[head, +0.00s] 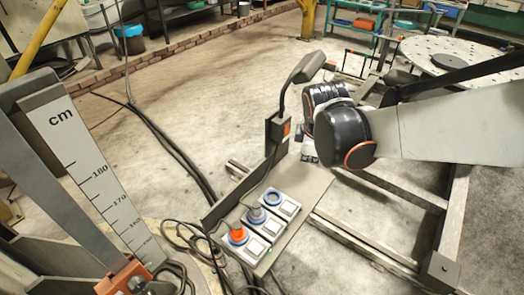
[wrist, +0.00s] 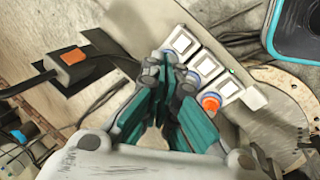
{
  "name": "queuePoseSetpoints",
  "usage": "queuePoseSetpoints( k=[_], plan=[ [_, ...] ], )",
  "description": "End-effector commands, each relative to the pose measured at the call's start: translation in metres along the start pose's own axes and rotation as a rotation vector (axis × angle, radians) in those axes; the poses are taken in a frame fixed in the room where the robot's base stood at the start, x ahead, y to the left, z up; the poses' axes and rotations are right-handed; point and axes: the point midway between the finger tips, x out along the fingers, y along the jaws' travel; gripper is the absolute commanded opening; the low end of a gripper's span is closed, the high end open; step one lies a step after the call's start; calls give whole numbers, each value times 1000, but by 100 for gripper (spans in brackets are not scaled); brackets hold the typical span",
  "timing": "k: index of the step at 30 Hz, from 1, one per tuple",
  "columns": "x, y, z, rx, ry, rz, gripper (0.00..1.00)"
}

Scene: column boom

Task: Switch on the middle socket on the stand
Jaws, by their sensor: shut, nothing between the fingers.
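The stand (head: 302,185) carries a row of three sockets, each beside a white switch. The middle socket holds a grey-blue plug (head: 257,215), and its white switch (head: 271,230) is clear in the head view. The middle switch (wrist: 205,64) also shows in the wrist view, just right of my gripper's fingertips (wrist: 166,70). My gripper is shut and empty, above the panel. Its fingers partly hide the sockets in the wrist view. I cannot tell whether it touches anything, or which way the middle switch is tipped. In the head view my arm hides most of the gripper.
An orange plug (head: 238,234) sits in the near socket, with a small green light (wrist: 232,71) by its switch. The far socket (head: 272,197) is blue. A box with an orange switch (wrist: 74,56) rises behind the panel. Black cables lie on the floor at left.

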Motion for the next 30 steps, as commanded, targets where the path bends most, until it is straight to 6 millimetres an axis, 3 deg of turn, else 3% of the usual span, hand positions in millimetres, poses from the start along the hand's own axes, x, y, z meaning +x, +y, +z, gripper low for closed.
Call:
queuePoseSetpoints(
  k=[3,18,24,30],
  plan=[
    [20,7,-15,-133,-14,-22,0],
    [90,-72,-74,-898,53,-341,0],
    [106,-96,-83,-1083,95,-418,0],
    [111,-105,-86,-1144,111,-443,0]
  ],
)
